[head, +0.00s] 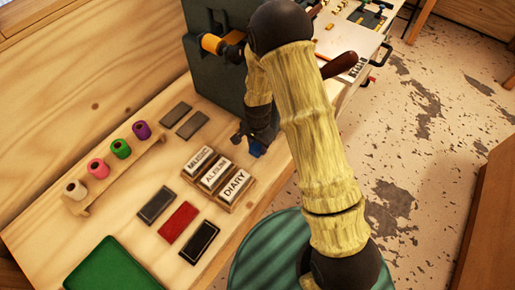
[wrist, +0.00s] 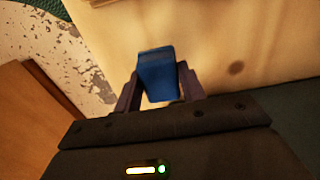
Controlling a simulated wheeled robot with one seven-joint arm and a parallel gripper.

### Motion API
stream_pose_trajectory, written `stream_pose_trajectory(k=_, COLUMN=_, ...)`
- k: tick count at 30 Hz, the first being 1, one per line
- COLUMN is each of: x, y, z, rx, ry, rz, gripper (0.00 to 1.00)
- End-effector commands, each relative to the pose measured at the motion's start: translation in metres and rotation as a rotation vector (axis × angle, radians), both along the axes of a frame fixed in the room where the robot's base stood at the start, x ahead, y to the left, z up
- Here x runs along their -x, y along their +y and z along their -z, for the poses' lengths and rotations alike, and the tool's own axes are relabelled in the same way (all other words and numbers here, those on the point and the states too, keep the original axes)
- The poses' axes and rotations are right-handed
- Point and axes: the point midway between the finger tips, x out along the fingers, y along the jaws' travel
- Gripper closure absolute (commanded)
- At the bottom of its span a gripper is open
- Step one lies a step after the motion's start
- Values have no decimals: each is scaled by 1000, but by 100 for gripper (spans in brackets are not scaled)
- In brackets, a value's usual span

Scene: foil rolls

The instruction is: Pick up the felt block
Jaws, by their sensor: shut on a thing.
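The felt block (wrist: 156,72) is blue and sits between the two dark fingers of my gripper (wrist: 160,95) in the wrist view. The gripper is shut on it, and the block's upper part sticks out past the fingertips. In the head view my gripper (head: 254,144) is over the wooden bench near the green-grey machine, and only a small blue part of the block (head: 256,151) shows below it. The rest is hidden by the fingers. I cannot tell how far the block is from the bench top.
Labelled blocks in a wooden holder (head: 187,174) stand just left of my gripper. Dark and red pads (head: 178,222) lie in front. Coloured rolls (head: 121,148) stand on a rack at the left. A green mat (head: 110,268) lies at the near edge. The machine (head: 212,80) stands close behind.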

Motion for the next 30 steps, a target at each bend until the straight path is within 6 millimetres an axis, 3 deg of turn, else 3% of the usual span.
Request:
stream_pose_trajectory(k=6, x=-1, y=1, z=-42, rx=-1, ry=-6, rz=-1, gripper=83)
stream_pose_trajectory(k=12, x=0, y=0, z=-67, rx=0, ry=-3, rz=-1, gripper=83)
stream_pose_trajectory(k=29, x=0, y=0, z=-72, rx=0, ry=0, rz=0, gripper=83)
stream_pose_trajectory(k=30, x=0, y=0, z=-72, rx=1, ry=1, rz=0, gripper=62)
